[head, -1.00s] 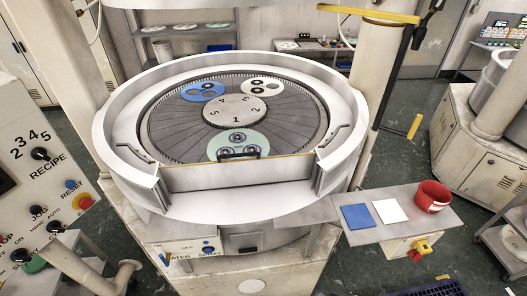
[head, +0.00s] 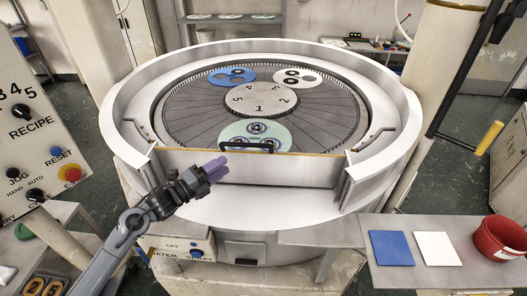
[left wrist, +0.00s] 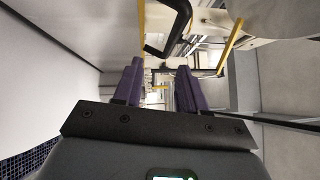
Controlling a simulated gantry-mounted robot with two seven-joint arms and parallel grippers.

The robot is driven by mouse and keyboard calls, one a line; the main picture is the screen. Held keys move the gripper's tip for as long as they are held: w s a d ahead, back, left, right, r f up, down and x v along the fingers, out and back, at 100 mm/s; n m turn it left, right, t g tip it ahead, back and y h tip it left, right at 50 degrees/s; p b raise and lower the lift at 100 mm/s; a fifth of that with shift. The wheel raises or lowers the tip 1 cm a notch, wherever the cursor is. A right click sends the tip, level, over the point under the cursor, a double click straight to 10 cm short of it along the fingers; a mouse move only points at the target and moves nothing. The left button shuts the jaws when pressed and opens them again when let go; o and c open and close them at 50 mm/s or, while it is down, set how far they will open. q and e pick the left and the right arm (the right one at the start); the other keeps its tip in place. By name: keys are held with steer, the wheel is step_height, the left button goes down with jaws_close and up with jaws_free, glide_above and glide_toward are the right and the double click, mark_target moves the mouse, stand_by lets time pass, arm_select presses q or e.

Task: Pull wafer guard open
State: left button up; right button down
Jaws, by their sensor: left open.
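The wafer guard (head: 300,171) is a grey panel with a yellow top edge across the front opening of the white round machine. It stands upright in the opening. Its black handle (head: 262,144) sits at the top edge, and a black bar that looks like this handle (left wrist: 168,38) shows in the left wrist view above the fingers. My left gripper (head: 219,168), with purple fingers, is in front of the guard, below and left of the handle. In the left wrist view my gripper (left wrist: 158,90) is open with nothing between its fingers. My right gripper is not in view.
The lapping plate (head: 190,125) carries blue, white and green carriers. A control panel (head: 35,130) stands at the left. A side shelf at the right holds a blue pad (head: 391,248), a white pad (head: 437,248) and a red container (head: 500,238).

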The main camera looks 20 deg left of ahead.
mark_target(248, 145)
arm_select(q)
steer(key=shift+r+p+x, duration=0.3)
steer(key=shift+p+x, duration=0.05)
steer(key=shift+x, duration=1.55)
steer(key=shift+r+p+x, duration=0.25)
steer(key=shift+p+x, duration=0.05)
steer(key=shift+x, duration=1.6)
steer(key=shift+r+p+x, duration=0.3)
steer(key=shift+p+x, duration=0.05)
steer(key=shift+x, duration=1.6)
steer(key=shift+a, duration=0.15)
steer(key=shift+c, duration=0.4)
jaws_close()
